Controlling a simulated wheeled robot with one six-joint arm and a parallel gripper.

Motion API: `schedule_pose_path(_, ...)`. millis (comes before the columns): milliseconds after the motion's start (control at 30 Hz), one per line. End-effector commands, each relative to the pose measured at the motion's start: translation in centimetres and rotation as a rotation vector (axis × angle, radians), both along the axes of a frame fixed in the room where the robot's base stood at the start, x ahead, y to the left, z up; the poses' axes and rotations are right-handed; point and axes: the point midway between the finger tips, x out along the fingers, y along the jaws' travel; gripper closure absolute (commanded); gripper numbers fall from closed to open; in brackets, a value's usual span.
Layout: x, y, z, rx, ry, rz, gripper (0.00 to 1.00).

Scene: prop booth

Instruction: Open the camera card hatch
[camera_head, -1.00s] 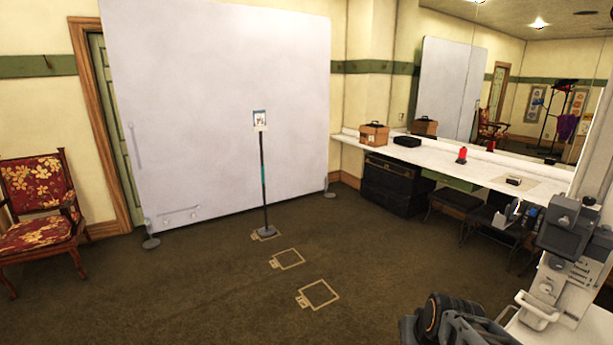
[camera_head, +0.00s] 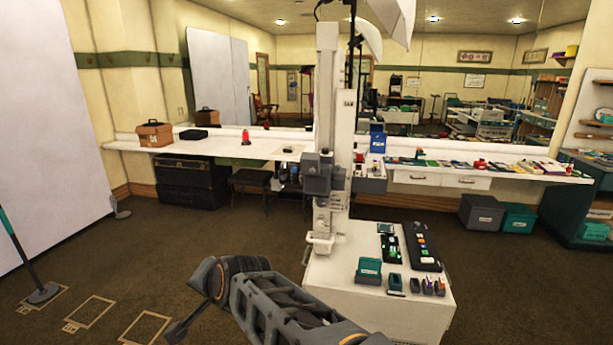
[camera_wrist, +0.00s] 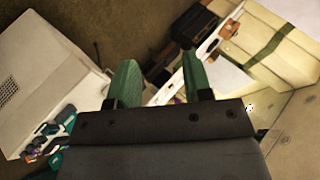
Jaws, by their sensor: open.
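A dark grey, boxy camera-like unit (camera_head: 318,173) is mounted on the tall white column of the stand in the middle of the head view. A card hatch on it cannot be made out at this size. My gripper (camera_wrist: 157,68) shows in the wrist view with two green fingers spread apart and nothing between them. It is away from the camera unit, which I cannot pick out in the wrist view. In the head view my dark arm reaches across the bottom, left of the stand's base.
The white stand base (camera_head: 335,292) carries a green box (camera_head: 369,268), a black button panel (camera_head: 423,248) and small items. A white counter (camera_head: 225,149) runs along the mirrored wall. A stool (camera_head: 250,178) stands under it.

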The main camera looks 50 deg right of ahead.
Motion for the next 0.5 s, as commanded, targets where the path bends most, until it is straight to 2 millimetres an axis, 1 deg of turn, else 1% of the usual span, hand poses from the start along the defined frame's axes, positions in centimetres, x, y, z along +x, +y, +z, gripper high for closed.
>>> schedule_pose_path(33, 1.7, -2.0, 1.3, 0.153, -0.100, -0.183, 0.54)
schedule_pose_path(67, 2.6, -3.2, 2.3, 0.256, -0.170, -0.295, 0.54)
schedule_pose_path(100, 3.5, -5.1, 3.6, 0.395, -0.263, -0.439, 0.54)
schedule_pose_path(167, 4.4, -8.2, 5.4, 0.593, -0.408, -0.641, 0.54)
schedule_pose_path(200, 4.5, -10.4, 6.3, 0.717, -0.495, -0.770, 0.54)
schedule_pose_path(233, 4.7, -11.8, 7.3, 0.816, -0.584, -0.833, 0.54)
schedule_pose_path(267, 4.7, -13.3, 8.1, 0.911, -0.663, -0.896, 0.54)
schedule_pose_path(300, 4.4, -15.2, 8.9, 1.027, -0.761, -0.985, 0.54)
schedule_pose_path(400, 3.1, -19.6, 10.2, 1.271, -0.993, -1.159, 0.54)
schedule_pose_path(500, 1.6, -22.7, 11.0, 1.453, -1.187, -1.259, 0.54)
